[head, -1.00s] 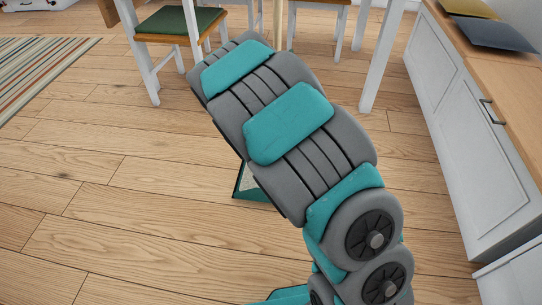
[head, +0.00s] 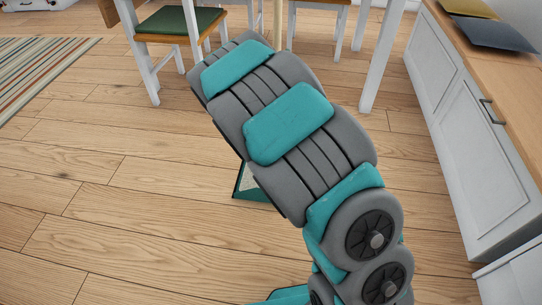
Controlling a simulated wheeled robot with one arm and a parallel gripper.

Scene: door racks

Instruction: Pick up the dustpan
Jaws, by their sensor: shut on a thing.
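My gripper is not visible; my grey and teal arm crosses the middle of the head view and hides what is behind it. No whole dustpan shows. A teal-edged, angular piece (head: 245,186) with a pale inner face shows beside the arm, low over the wooden floor. I cannot tell whether it is part of the dustpan or of my own body. A thin upright beige stick (head: 277,24) shows above the far end of the arm; its lower part is hidden, and I cannot tell what it belongs to.
A white chair with a green seat (head: 180,20) stands at the back left, with white furniture legs (head: 380,60) to its right. A white cabinet (head: 465,130) lines the right side. A striped rug (head: 40,75) lies at left. The left floor is open.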

